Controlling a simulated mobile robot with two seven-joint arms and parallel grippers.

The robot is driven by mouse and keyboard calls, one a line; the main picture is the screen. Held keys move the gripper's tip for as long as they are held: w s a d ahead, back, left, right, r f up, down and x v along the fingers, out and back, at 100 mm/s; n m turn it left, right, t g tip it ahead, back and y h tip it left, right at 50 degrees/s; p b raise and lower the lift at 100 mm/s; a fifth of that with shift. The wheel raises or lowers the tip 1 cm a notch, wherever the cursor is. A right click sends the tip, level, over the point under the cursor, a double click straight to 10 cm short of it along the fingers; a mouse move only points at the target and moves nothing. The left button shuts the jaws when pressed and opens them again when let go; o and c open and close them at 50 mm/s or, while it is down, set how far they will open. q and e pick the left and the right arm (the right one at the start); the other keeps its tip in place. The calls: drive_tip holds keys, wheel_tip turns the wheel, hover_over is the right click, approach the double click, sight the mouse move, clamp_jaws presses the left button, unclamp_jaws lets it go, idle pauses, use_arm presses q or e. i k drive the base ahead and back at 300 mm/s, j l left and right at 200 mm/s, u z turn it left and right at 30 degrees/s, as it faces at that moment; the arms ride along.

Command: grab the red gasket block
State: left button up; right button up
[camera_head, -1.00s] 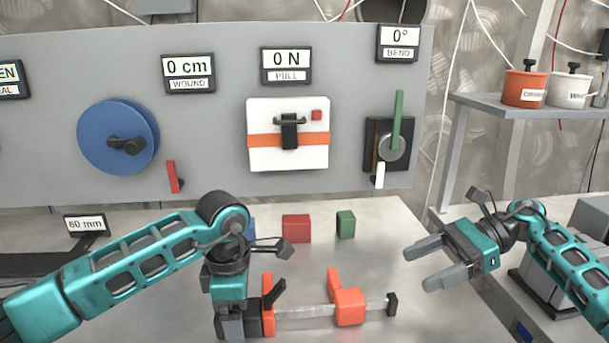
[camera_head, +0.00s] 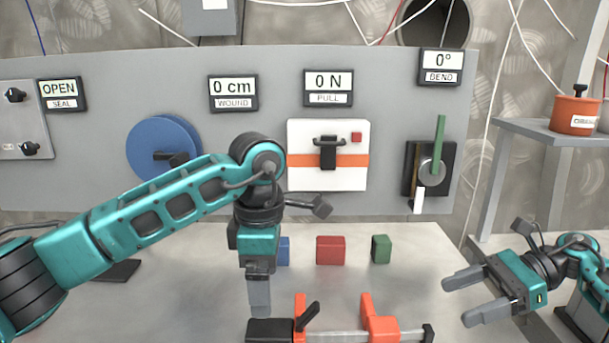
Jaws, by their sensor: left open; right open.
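The red gasket block (camera_head: 330,249) stands on the pale bench top, between a blue block (camera_head: 284,251) and a green block (camera_head: 381,249). Nothing covers it. My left gripper (camera_head: 259,296) points down, left of the red block and nearer to me, apart from it. It is open, seen side-on with one finger showing, and holds nothing that I can see. It hides part of the blue block. My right gripper (camera_head: 473,297) is open and empty, to the right of the blocks, with its fingers pointing left.
An orange bar clamp (camera_head: 381,328) lies on the bench in front of the blocks. A grey panel (camera_head: 270,120) with a blue wheel (camera_head: 157,147), a white pull box (camera_head: 300,179) and a green lever (camera_head: 439,146) stands behind. A shelf (camera_head: 525,127) with an orange pot (camera_head: 574,114) is at right.

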sight(330, 249)
drive_tip(key=k, duration=1)
